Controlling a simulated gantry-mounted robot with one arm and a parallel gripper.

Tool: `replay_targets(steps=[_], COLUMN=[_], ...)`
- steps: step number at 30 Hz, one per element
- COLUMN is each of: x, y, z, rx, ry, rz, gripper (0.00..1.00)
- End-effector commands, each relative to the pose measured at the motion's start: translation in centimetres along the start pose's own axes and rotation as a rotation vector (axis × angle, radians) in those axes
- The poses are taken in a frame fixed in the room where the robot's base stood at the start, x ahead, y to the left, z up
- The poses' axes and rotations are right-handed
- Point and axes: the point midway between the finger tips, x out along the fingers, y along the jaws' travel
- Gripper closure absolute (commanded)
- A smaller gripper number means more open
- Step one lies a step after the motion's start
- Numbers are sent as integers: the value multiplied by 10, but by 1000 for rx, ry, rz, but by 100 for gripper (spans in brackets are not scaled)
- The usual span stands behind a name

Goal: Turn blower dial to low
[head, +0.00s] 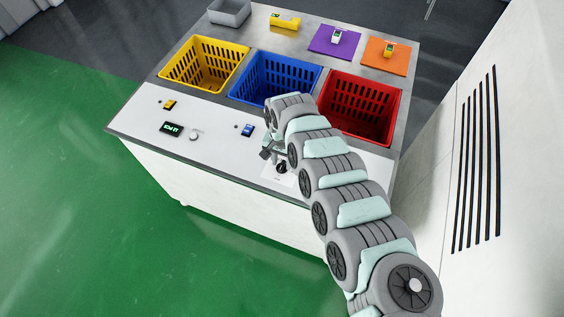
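A black dial (281,168) sits on a small white plate (276,181) near the front edge of the panel, right of centre. I take it to be the blower dial. Its pointer setting and the plate's markings are too small to read. My gripper (269,152) is just above and to the left of the dial, pointing down. My arm reaches in from the lower right and partly covers the gripper. I cannot tell whether the fingers are open or touch the dial. A second, pale round knob (194,136) is farther left, beside a display (173,129).
Yellow (202,64), blue (273,79) and red (357,108) baskets stand behind the panel. A yellow switch (170,104) and a blue switch (248,130) are on the panel. Purple (323,47) and orange (374,58) mats lie at the back. A white cabinet (510,130) stands at the right.

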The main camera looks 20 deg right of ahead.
Motion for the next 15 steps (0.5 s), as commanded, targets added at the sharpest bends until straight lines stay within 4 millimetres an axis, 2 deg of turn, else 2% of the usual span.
replay_targets(steps=[3,11,15], x=[7,8,8], y=[0,1,1], z=[0,0,0], rx=[1,0,0], ry=[-1,1,1], rz=[1,1,1], gripper=[65,65,74])
